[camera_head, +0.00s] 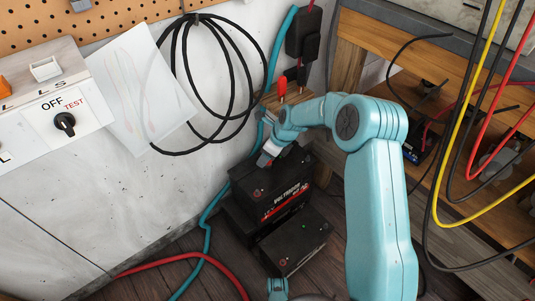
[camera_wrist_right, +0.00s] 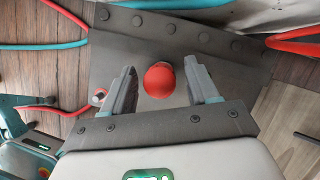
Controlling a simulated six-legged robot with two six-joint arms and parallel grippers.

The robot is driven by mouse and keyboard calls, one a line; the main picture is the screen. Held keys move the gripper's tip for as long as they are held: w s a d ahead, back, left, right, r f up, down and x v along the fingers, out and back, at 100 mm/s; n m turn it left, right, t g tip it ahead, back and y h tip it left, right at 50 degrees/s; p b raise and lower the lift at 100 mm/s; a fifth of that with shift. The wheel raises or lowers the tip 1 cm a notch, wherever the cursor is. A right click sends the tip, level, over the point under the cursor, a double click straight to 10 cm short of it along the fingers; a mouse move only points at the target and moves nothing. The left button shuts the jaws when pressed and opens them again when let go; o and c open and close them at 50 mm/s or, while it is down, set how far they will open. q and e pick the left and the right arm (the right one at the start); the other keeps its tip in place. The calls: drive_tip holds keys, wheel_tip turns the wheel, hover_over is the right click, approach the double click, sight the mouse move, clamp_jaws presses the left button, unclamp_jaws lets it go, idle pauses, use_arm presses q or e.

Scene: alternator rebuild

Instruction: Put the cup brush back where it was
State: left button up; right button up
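I cannot make out a cup brush for certain. My right gripper (camera_head: 266,157) reaches down to the top of the upper black battery (camera_head: 280,197). In the right wrist view the two fingers (camera_wrist_right: 162,88) are apart, with a rounded red thing (camera_wrist_right: 159,80) between them. A small gap shows on each side of it. I cannot tell whether it is a brush's handle end or a cap on the battery. The battery top (camera_wrist_right: 215,65) fills the view behind it.
A wooden block (camera_head: 268,103) with a red-orange handled thing (camera_head: 282,86) stands by the wall behind my right wrist. A second black battery (camera_head: 293,246) sits lower in front. Teal and red cables cross the floor. A wooden bench (camera_head: 350,58) and hanging cables (camera_head: 462,110) flank my arm.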

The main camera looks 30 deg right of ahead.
drive_tip(key=shift+r, duration=0.25)
drive_tip(key=p+v, duration=0.5)
drive_tip(key=v, duration=0.7)
drive_tip(key=s+a+f+n+g+y, duration=0.1)
drive_tip(key=s+a+f+n, duration=0.4)
drive_tip(key=a+f+n, duration=0.25)
drive_tip(key=s+a+f+n+g, duration=0.1)
drive_tip(key=s+a+f+n, duration=0.4)
drive_tip(key=a+f+n, duration=0.25)
use_arm(q)
drive_tip(key=shift+g, duration=0.3)
drive_tip(key=r, duration=0.1)
drive_tip(key=s+r, duration=0.1)
drive_tip(key=r, duration=0.2)
drive_tip(key=shift+s+d+r, duration=0.2)
drive_tip(key=shift+s+d, duration=0.2)
use_arm(e)
drive_tip(key=s+a+f+n+g+y, duration=0.1)
drive_tip(key=s+a+f+n, duration=0.3)
drive_tip(key=s+a+n, duration=0.6)
drive_tip(key=s+n, duration=0.3)
drive_tip(key=s, duration=0.1)
drive_tip(key=shift+s, duration=0.15)
